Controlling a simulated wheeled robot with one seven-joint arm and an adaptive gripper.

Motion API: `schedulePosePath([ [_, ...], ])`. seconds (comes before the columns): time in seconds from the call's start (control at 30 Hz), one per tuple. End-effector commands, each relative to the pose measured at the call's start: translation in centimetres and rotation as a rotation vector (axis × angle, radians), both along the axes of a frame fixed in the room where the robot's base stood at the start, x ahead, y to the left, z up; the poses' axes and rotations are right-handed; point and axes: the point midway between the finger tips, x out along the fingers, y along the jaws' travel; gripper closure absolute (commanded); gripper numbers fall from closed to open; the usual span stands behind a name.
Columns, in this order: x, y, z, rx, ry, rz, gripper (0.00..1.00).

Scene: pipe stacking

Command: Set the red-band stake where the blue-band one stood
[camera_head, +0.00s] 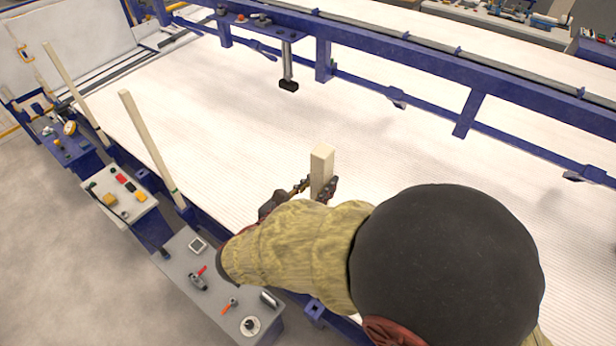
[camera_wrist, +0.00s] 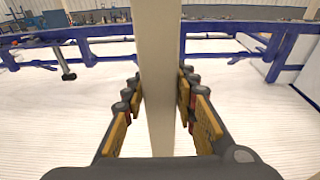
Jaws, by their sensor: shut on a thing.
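My gripper (camera_head: 318,190) is shut on a pale, square-sided stake (camera_head: 322,163), held over the white ribbed bed. In the head view the stake's top end sticks up above my fingers, and its lower part is hidden by my gripper and arm. In the wrist view the stake (camera_wrist: 159,60) runs roughly upright between both finger pads. No coloured band shows on it, so I cannot tell which stake it is. Two more pale stakes stand along the left edge of the bed, a nearer one (camera_head: 146,138) with a dark greenish mark low down and a farther one (camera_head: 74,90).
Grey side panels (camera_head: 212,285) with tools and knobs line the bed's near left edge. A blue rail frame (camera_head: 440,82) runs along the far side, with a dark-footed rod (camera_head: 288,68) hanging from it. The white bed (camera_head: 240,110) is mostly clear.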

Motion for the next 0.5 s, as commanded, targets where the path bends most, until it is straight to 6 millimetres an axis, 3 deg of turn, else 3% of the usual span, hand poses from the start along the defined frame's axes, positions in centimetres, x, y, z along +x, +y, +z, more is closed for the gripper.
schedulePosePath([
  [0.23, -0.1, -0.2, -0.4, 0.001, -0.003, -0.011, 1.00],
  [0.5, -0.1, -0.2, -3.1, 0.000, -0.002, -0.011, 1.00],
])
